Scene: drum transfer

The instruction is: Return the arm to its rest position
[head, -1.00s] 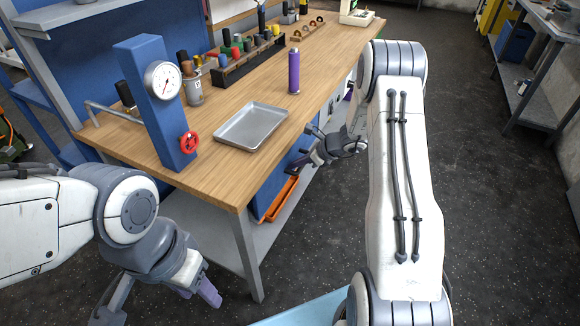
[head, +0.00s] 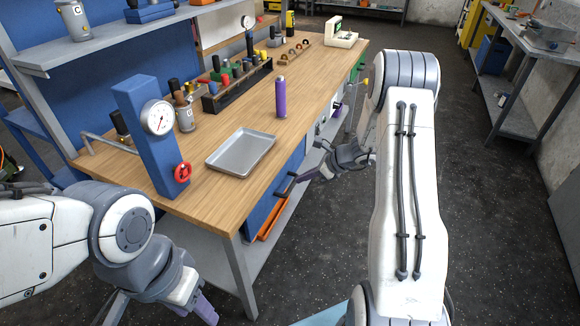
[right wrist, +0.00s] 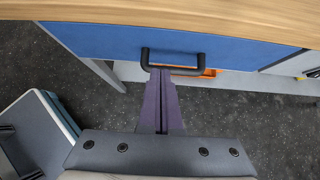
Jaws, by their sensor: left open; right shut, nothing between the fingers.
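My right arm reaches forward on the right of the head view, beside the bench's front side. My right gripper (head: 296,180) is shut and empty near the blue drawer front of the bench. In the right wrist view its purple fingers (right wrist: 160,78) are together, with their tips close to a black drawer handle (right wrist: 172,68); I cannot tell whether they touch it. My left arm comes in at the lower left. My left gripper (head: 160,316) is open, low in front of the bench, and partly cut off by the bottom edge.
The wooden bench (head: 215,205) carries a metal tray (head: 241,152), a purple bottle (head: 281,98) and a blue gauge post (head: 146,130) with a red valve wheel (head: 182,172). A grey shelf (head: 110,48) stands at upper left. Open dark floor (head: 490,220) lies to the right.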

